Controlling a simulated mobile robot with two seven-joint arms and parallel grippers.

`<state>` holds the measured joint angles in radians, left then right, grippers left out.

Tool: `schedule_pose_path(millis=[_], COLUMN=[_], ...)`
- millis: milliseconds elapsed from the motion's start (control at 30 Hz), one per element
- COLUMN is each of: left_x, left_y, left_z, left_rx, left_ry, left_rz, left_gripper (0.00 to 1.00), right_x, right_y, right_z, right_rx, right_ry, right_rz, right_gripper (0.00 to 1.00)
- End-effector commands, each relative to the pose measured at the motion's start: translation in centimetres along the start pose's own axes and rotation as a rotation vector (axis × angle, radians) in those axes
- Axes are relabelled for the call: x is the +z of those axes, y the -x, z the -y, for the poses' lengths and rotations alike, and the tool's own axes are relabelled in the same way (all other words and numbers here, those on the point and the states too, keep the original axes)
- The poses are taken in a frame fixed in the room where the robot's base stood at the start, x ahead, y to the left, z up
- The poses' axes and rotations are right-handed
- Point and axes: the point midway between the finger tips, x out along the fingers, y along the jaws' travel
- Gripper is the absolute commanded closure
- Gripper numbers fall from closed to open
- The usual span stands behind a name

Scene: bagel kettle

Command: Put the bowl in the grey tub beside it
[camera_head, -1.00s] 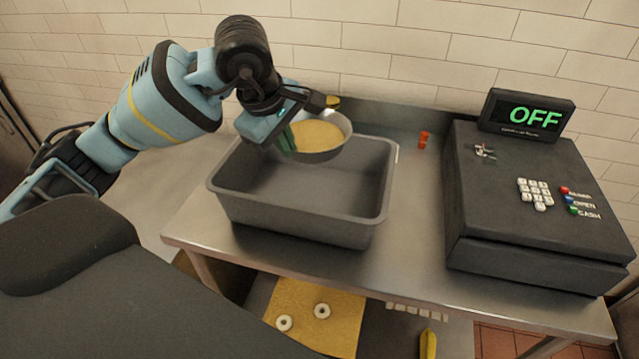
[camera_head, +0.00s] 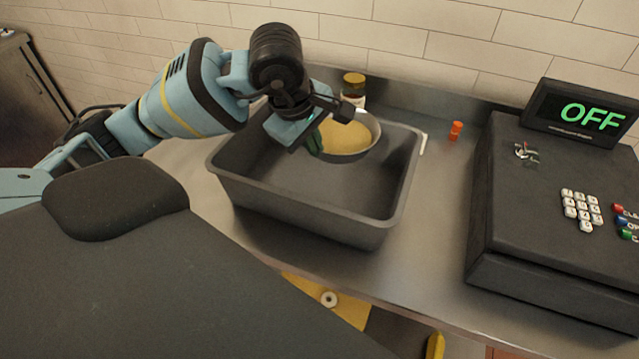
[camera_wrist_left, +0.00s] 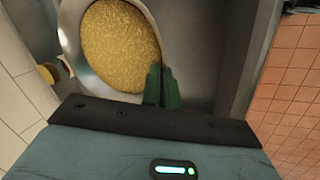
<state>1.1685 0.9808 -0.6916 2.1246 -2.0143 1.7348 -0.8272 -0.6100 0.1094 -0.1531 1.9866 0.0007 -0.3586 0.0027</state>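The bowl (camera_head: 347,139) is a round grey metal bowl with a yellow, grainy filling. It is over the back part of the large grey tub (camera_head: 300,215), within its walls as seen from the head. I cannot tell whether it touches the tub floor. My left gripper (camera_head: 316,143) has its green fingers closed on the bowl's near-left rim. In the left wrist view the bowl (camera_wrist_left: 120,45) fills the upper left, with the gripper fingers (camera_wrist_left: 163,88) at its rim. My right gripper is not in view.
A jar with a yellow lid (camera_head: 354,82) stands behind the tub. A small orange bottle (camera_head: 456,131) and a black cash register (camera_head: 545,215) are to the right. The metal table (camera_head: 420,265) is clear between tub and register.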

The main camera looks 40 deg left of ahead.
Motion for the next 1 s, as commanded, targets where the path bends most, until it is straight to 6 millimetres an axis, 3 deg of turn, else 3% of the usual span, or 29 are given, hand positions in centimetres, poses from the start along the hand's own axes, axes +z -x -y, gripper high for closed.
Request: schedule_pose_path(millis=[300,667,1000], left_x=[0.0,0.0,0.0], left_y=[-4.4,-5.7,-8.9], left_z=[1.6,2.0,3.2], left_rx=[0.0,0.003,0.002], left_ry=[0.001,0.0,0.0], left_rz=[0.0,0.0,0.0], left_gripper=[1.0,1.0,1.0], right_x=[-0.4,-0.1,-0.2], right_y=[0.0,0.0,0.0], right_z=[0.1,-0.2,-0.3], right_rx=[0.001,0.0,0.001], right_ry=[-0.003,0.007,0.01], right_rz=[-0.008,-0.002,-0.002], right_gripper=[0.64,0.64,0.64])
